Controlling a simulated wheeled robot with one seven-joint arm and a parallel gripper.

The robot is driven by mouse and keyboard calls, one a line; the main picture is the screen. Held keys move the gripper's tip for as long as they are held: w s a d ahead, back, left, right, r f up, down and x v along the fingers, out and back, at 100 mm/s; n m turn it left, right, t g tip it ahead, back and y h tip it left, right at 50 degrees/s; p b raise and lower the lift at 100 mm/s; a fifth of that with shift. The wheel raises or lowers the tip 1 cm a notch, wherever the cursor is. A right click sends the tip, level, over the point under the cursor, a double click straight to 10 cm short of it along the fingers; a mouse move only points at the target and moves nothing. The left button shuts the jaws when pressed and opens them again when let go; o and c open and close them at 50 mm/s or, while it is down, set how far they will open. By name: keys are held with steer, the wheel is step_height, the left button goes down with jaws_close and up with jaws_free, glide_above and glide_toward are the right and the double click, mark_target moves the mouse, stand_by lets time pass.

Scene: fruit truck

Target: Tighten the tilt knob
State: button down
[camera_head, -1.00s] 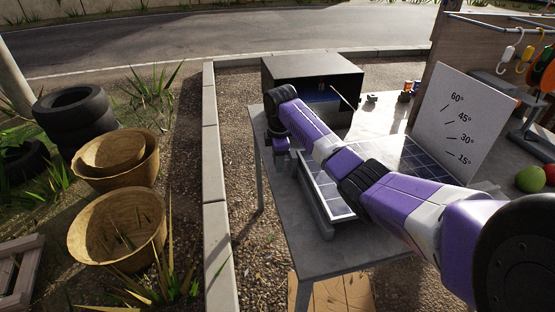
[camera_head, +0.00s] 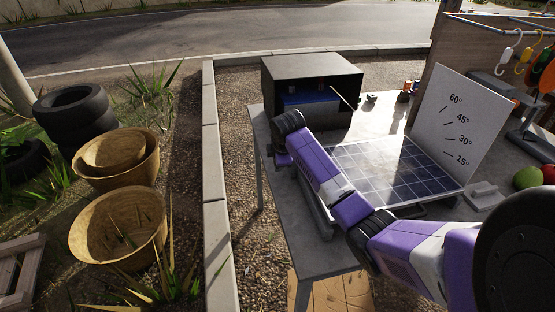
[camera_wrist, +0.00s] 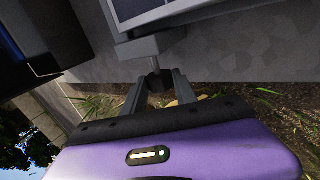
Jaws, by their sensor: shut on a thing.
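The tilt knob (camera_wrist: 155,74) shows in the wrist view as a small grey piece at the end of a short shaft below a grey bracket (camera_wrist: 138,48). My gripper (camera_wrist: 157,84) has one finger on each side of the knob and is shut on it. The fingers partly hide the knob. In the head view, my wrist hides the knob and the fingertips at the table's left edge. The solar panel (camera_head: 400,160) lies on the table, looking nearly flat, with part of it behind my arm.
A dark open-fronted box (camera_head: 285,75) stands at the table's back left. A white angle board (camera_head: 455,125) marked 15° to 60° stands right of the panel. A small grey block (camera_head: 485,196) and fruit (camera_head: 528,178) lie farther right. Baskets (camera_head: 120,235) stand on the ground at left.

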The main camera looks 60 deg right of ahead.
steer(key=t+h+b, duration=0.2)
steer(key=f+h+b, duration=0.1)
steer(key=b, duration=0.1)
steer(key=shift+s+a+t, duration=0.15)
steer(key=shift+a+t, duration=0.1)
steer(key=shift+t, duration=0.15)
steer(key=shift+t+h+b, duration=0.6)
steer(key=shift+h+b, duration=0.4)
steer(key=shift+b, duration=0.25)
steer(key=shift+r+b, duration=0.15)
steer(key=shift+b, duration=0.15)
steer(key=c, duration=1)
jaws_free()
steer(key=shift+o, duration=0.2)
steer(key=v, duration=0.8)
